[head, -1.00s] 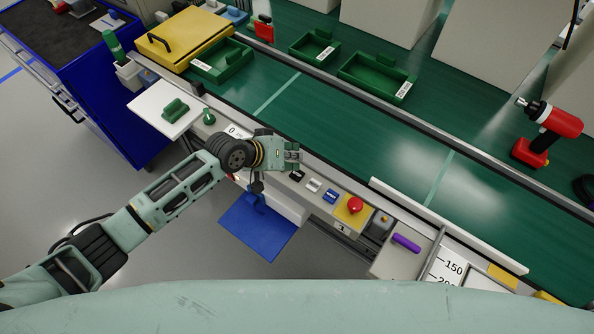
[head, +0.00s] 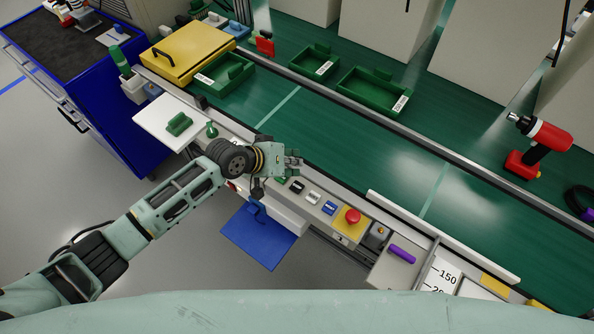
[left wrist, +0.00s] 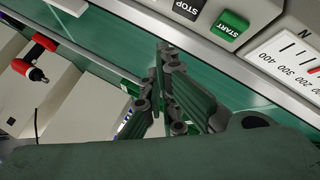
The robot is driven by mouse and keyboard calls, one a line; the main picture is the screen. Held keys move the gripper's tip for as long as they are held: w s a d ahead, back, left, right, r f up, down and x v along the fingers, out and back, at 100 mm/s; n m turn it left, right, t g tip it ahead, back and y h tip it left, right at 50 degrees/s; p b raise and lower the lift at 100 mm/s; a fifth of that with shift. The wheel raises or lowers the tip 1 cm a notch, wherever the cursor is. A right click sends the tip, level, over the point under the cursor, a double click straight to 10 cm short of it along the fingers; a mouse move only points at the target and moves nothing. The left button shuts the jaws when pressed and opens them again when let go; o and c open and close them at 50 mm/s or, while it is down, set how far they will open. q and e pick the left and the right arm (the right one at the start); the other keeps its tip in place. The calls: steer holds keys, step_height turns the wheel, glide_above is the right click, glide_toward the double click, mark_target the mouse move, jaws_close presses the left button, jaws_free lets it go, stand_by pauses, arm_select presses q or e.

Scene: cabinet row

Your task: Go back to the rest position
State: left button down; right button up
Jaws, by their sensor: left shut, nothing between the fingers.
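My left arm comes in from the left in the head view. Its gripper (head: 292,166) is over the near edge of the green work surface (head: 345,165), beside the row of buttons. The left gripper also shows in the left wrist view (left wrist: 165,75), its fingers together and nothing between them. My right gripper is not in view.
A red emergency button (head: 352,216) and a purple handle (head: 402,254) lie along the front panel. Green trays (head: 222,88) and a yellow box (head: 190,52) stand at the back left. A red drill (head: 540,145) stands at right. A blue cart (head: 110,110) is at left.

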arm_select(q)
steer(key=shift+s, duration=0.1)
steer(key=s+m, duration=0.2)
steer(key=s, duration=1)
steer(key=s+a+r+n+g+y, duration=0.25)
steer(key=s+a+y, duration=0.45)
steer(key=s+a, duration=1.1)
step_height(320, 180, down, 26)
steer(key=a+b, duration=0.2)
steer(key=s+a+f+m+g+b, duration=0.1)
steer(key=s+a+f+g, duration=0.1)
steer(key=s+f, duration=1.4)
step_height(320, 180, down, 3)
steer(key=shift+s+a+r, duration=0.1)
steer(key=shift+s+a, duration=0.3)
